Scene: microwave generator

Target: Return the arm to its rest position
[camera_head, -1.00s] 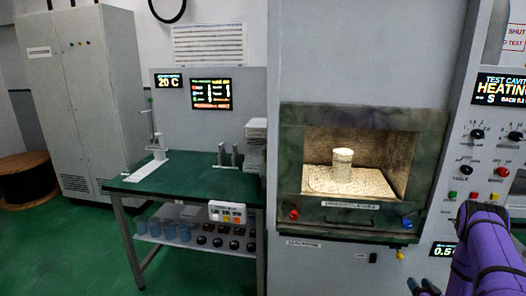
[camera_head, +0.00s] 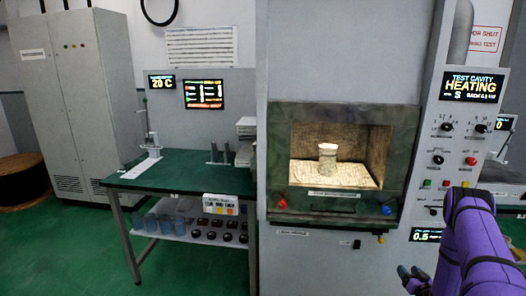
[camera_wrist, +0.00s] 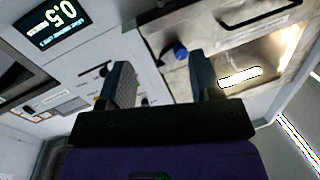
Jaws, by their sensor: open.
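My purple arm is at the lower right of the head view, with my gripper (camera_head: 414,280) low, in front of the grey machine and below its control panel. In the wrist view the two fingers of my gripper (camera_wrist: 158,88) stand apart with nothing between them. The test cavity (camera_head: 340,160) is lit inside and holds a pale cylinder (camera_head: 328,162) on a bright floor. The panel display (camera_head: 470,87) reads "TEST CAVITY HEATING". A blue knob (camera_head: 386,210) shows on the cavity's lower frame, and also in the wrist view (camera_wrist: 180,52).
A green-topped bench (camera_head: 190,178) with a stand and a lower shelf of blue cups and dark items is at left. A grey cabinet (camera_head: 80,100) and a wooden reel (camera_head: 20,180) stand further left. The green floor (camera_head: 70,250) in front is clear.

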